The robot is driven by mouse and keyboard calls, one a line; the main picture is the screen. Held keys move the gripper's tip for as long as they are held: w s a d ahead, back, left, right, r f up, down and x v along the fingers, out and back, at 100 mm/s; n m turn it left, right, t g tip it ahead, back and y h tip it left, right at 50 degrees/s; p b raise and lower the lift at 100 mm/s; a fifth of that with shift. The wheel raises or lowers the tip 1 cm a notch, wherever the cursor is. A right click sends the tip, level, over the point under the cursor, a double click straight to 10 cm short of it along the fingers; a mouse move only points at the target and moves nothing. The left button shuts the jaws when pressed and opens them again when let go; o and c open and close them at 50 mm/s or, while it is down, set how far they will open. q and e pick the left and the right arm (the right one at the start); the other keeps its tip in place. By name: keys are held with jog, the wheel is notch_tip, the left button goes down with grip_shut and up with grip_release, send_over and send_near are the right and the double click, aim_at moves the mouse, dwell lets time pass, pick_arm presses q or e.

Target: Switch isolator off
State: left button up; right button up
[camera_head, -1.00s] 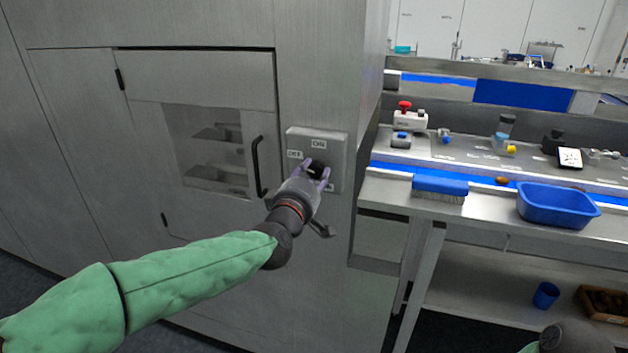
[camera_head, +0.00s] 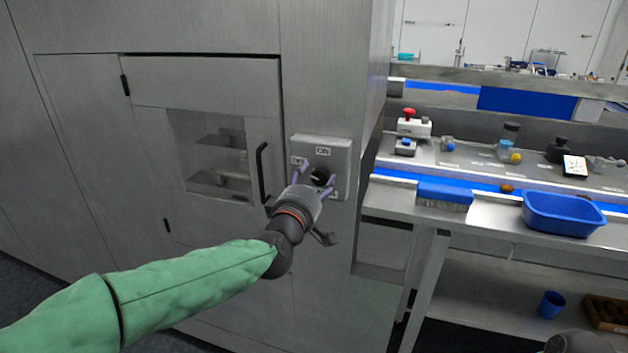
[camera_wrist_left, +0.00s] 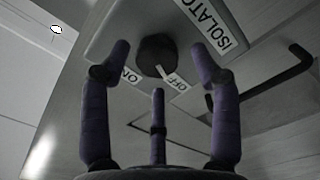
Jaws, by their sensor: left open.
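The isolator is a grey box (camera_head: 340,155) on the steel cabinet, with a round black knob (camera_head: 321,176). In the left wrist view the knob (camera_wrist_left: 157,55) shows beside the ON label (camera_wrist_left: 130,76) and the OFF label (camera_wrist_left: 176,82). A small white mark on the knob's edge lies between the labels, nearer OFF. My left gripper (camera_head: 317,176) is open in front of the knob. In the left wrist view its purple fingers (camera_wrist_left: 163,68) stand spread on either side of the knob, apart from it.
A cabinet door with a black handle (camera_head: 262,172) is left of the isolator. To the right, a bench carries a blue tray (camera_head: 562,226), a blue brush (camera_head: 444,193) and a red-button box (camera_head: 409,126). A blue cup (camera_head: 551,304) stands on the lower shelf.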

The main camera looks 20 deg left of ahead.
pick_arm(q)
jog(key=s, duration=1.1)
jog(key=shift+s+a, duration=0.25)
